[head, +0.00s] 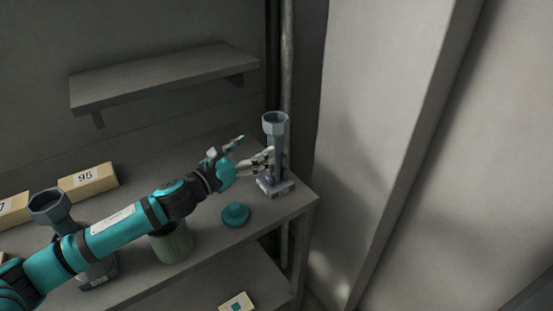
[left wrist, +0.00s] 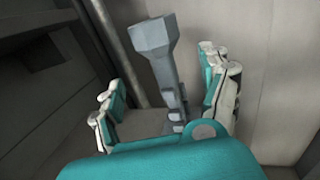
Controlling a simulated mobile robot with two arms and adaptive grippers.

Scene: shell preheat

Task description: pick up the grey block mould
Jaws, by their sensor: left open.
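The grey block mould (head: 279,150) stands upright near the right end of the table, with a wide cup-shaped top, a narrow stem and a flat block base. In the left wrist view the mould (left wrist: 159,58) rises between my two open fingers, leaning in the picture, its lower end partly hidden by the gripper. My left gripper (head: 257,150) is open just left of the stem, at about mid-height. In the left wrist view the left gripper (left wrist: 168,98) has a finger to each side of the mould, and I see no grip on it. My right gripper is not in view.
A similar blue-grey mould (head: 49,209) stands at the left, partly behind my arm. A teal knobbed disc (head: 235,214) and a green canister (head: 172,245) are on the table (head: 290,208). A box marked 95 (head: 88,183) lies behind. A wall shelf (head: 165,76) is above.

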